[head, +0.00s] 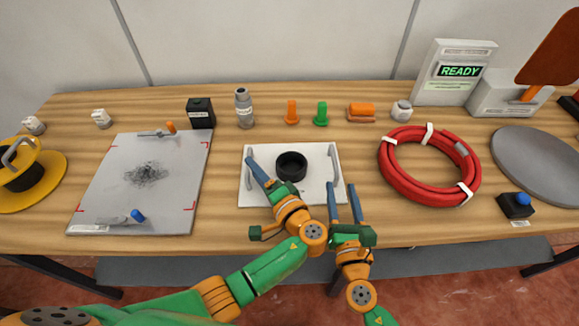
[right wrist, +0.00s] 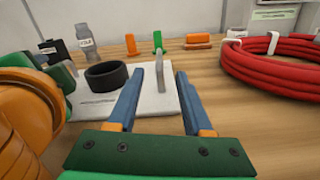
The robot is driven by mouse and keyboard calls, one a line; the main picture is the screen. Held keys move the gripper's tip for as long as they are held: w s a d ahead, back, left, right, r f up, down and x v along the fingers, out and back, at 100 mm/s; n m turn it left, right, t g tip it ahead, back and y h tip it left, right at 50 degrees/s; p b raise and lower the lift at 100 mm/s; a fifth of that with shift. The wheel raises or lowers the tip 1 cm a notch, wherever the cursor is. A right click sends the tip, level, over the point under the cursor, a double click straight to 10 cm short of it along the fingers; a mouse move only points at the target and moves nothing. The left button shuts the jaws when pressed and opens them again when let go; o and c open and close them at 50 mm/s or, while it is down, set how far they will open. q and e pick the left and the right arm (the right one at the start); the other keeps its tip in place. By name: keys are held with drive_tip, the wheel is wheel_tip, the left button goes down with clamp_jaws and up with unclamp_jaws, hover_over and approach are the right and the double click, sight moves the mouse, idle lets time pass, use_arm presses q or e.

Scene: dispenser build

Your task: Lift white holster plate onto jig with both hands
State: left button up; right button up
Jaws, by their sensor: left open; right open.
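The white holster plate (head: 313,197) lies flat on the table in the middle, with a black ring (head: 291,165) on it and a raised handle at each side. My left gripper (head: 264,172) is open over the plate's left part, near the left handle (head: 249,174), and hides part of it. My right gripper (head: 343,186) is open at the plate's front right. In the right wrist view, the right handle (right wrist: 160,72) stands beyond and between its blue fingertips (right wrist: 158,73). No jig is clearly identifiable; a grey panel with red corner marks (head: 178,208) lies at left.
A red hose coil (head: 388,169) lies close to the right of the plate. A bottle (head: 244,108), an orange peg (head: 292,113) and a green peg (head: 321,115) stand behind it. A screen reading READY (head: 459,71) stands at back right. Bare wood separates panel and plate.

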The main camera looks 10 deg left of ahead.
sight(243, 156)
use_arm(q)
drive_tip(key=x, duration=0.7)
drive_tip(key=shift+w+a+f, duration=0.1)
drive_tip(key=shift+w, duration=0.05)
use_arm(e)
drive_tip(key=x, duration=0.7)
drive_tip(key=shift+w, duration=0.15)
use_arm(q)
clamp_jaws()
use_arm(e)
clamp_jaws()
drive_tip(key=shift+a, duration=0.1)
